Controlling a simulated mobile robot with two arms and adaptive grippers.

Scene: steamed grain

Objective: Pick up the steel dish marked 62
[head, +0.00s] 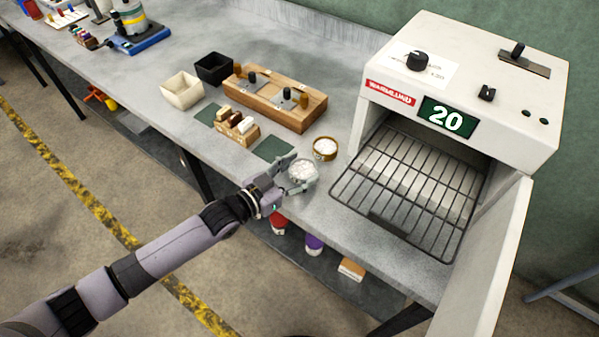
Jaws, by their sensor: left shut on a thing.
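A small round metal dish (303,171) with pale grain in it is near the front edge of the bench, left of the oven. My left gripper (296,175) is shut on this dish, with a finger on each side of it. I cannot read a number on it, and I cannot tell whether it is clear of the bench top. A second round dish (325,149), brass coloured with white contents, stands just behind it to the right. My right gripper is not in view.
The white oven (470,85) shows 20; its door (490,265) is open and a wire rack (410,185) sticks out. A wooden block stand (275,97), dark green mats (273,149), a small wooden holder (236,128) and white and black bins (182,90) stand left and behind.

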